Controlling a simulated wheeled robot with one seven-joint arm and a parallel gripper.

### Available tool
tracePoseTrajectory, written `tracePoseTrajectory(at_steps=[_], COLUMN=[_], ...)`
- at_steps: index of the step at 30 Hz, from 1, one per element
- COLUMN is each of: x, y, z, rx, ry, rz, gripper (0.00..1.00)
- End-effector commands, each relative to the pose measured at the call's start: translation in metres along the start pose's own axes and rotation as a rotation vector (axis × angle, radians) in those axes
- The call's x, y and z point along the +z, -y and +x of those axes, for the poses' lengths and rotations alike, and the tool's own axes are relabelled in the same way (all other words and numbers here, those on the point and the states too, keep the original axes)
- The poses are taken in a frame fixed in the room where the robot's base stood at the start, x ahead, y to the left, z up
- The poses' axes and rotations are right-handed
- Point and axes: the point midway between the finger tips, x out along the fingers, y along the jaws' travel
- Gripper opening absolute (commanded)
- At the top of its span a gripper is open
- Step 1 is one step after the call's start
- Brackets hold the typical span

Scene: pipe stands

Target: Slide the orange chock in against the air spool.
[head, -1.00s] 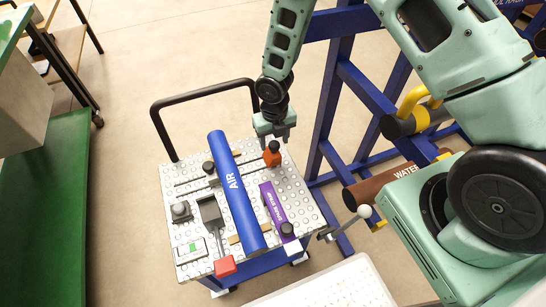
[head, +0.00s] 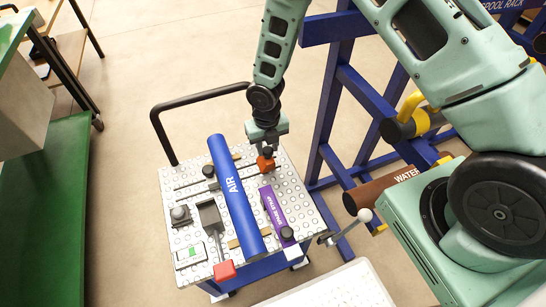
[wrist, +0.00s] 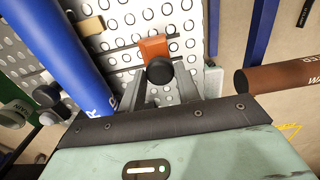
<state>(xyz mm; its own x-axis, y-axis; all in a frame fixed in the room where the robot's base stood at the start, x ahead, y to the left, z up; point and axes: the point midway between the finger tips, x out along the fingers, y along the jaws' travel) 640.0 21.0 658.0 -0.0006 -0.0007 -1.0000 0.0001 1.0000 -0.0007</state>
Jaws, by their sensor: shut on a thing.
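The orange chock (head: 265,165) stands on the perforated cart top, to the right of the blue air spool (head: 236,198), with a visible gap between them. Its black knob (head: 267,152) sits on top. My gripper (head: 268,147) comes down from above and is shut on the knob. In the wrist view the orange chock (wrist: 154,47) and its knob (wrist: 160,70) show between my fingers (wrist: 165,92), with the air spool (wrist: 58,45) at the left. The spool lies lengthwise across the cart top. The knob and fingers partly hide the chock.
A purple strap block (head: 273,207) lies right of the spool, near the chock. The blue rack (head: 330,90) and brown water pipe (head: 380,190) stand at right.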

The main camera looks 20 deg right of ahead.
Motion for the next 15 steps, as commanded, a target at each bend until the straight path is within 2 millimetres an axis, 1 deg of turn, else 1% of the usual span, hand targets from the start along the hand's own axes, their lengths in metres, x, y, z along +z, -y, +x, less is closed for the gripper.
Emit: tracePoseTrajectory(at_steps=[1,6,15], x=[0.001,0.001,0.001], y=[-0.005,-0.017,-0.035], z=[0.000,-0.001,-0.001], rx=[0.003,0.003,0.003], ry=[0.003,0.002,0.003], rz=[-0.003,-0.004,-0.002], gripper=[0.24,0.24,0.24])
